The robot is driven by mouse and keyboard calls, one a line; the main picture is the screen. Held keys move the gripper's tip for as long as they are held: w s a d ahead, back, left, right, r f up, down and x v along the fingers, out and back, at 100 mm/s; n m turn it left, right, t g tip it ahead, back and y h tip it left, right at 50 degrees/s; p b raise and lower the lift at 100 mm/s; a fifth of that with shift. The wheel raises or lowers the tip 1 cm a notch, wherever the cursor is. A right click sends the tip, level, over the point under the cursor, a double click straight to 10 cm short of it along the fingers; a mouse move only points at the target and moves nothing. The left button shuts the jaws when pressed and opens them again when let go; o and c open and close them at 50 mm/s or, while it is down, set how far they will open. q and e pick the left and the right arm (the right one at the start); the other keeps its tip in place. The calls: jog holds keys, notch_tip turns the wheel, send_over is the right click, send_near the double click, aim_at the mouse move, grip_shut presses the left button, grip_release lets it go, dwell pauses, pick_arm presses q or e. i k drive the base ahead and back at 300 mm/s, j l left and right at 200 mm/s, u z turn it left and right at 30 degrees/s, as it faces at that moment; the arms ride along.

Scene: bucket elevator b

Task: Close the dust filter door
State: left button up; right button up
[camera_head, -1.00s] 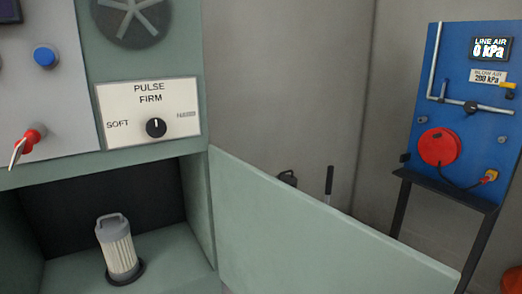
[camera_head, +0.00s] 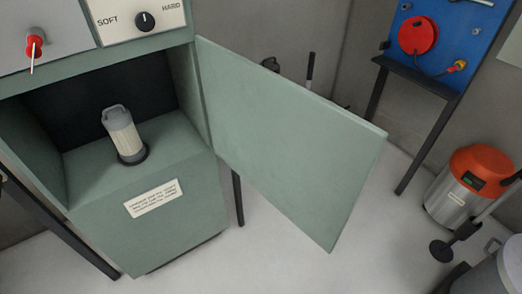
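The dust filter door (camera_head: 285,135) is a flat pale green panel. It stands wide open, hinged at the right edge of the cabinet opening and swung out to the right. The green cabinet (camera_head: 165,225) has an open compartment with a dark back wall. A pleated filter cartridge (camera_head: 123,137) with a grey handle stands upright in a dark ring on the compartment floor. Neither of my grippers shows in the head view.
A control panel with a black knob (camera_head: 145,21) and a red switch (camera_head: 35,42) sits above the compartment. A blue board (camera_head: 440,40) on a dark stand is at the upper right. An orange-topped vacuum (camera_head: 463,187) stands at the right. Bare floor (camera_head: 285,255) lies below the door.

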aim_at(310, 157)
jog(key=k+u, duration=0.15)
jog(key=u, duration=0.25)
jog(key=k+u, duration=0.1)
jog(key=u, duration=0.25)
jog(key=k+j+u, duration=0.1)
jog(key=u, duration=0.3)
jog(key=l+u, duration=0.45)
jog(key=l, duration=0.55)
jog(key=k+l+u, duration=0.1)
jog(key=l+u, duration=0.35)
jog(key=l, duration=1)
jog(key=k+l, duration=0.15)
jog(key=l, duration=0.8)
jog(key=k, duration=0.05)
